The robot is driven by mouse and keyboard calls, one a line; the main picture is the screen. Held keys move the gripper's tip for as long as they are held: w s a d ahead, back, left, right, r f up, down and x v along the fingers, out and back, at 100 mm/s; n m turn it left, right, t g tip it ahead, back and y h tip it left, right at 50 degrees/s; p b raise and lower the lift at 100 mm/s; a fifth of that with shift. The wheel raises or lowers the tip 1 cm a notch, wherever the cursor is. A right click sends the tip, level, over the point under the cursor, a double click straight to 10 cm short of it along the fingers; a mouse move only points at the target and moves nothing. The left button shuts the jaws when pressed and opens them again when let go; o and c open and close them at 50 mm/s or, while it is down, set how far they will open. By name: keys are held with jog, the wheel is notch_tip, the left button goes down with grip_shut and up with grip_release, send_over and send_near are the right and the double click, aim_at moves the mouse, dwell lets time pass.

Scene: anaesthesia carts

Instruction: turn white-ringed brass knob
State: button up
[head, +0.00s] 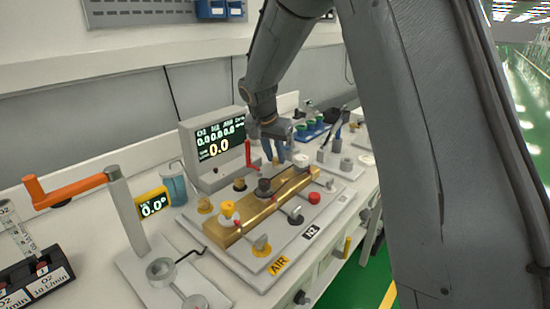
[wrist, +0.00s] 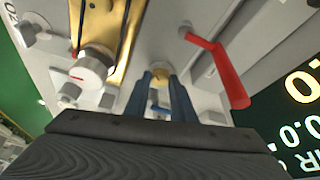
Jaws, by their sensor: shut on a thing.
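The white-ringed brass knob (wrist: 160,71) shows in the wrist view between the tips of my two blue fingers, with a pale ring around its base. My gripper (wrist: 163,80) is shut on this knob, one finger on each side. In the head view my gripper (head: 276,157) points down behind the brass block, and the knob is hidden there by the fingers. Whether the knob has turned cannot be told.
A red lever (wrist: 226,72) stands close to the right of my fingers in the wrist view. A brass block (head: 262,211) carries a white knob (head: 301,160), a black knob (head: 264,187) and a yellow one (head: 227,208). A display screen (head: 217,147) stands behind.

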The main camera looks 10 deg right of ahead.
dwell(0.3)
jog(key=o, duration=1.1)
jog(key=shift+a, duration=0.1)
jog(key=shift+c, duration=0.2)
jog(key=v, duration=0.7)
jog(key=shift+r+b, duration=0.35)
jog(key=shift+b, duration=0.1)
jog(key=shift+s+a, duration=0.1)
jog(key=shift+s, duration=0.05)
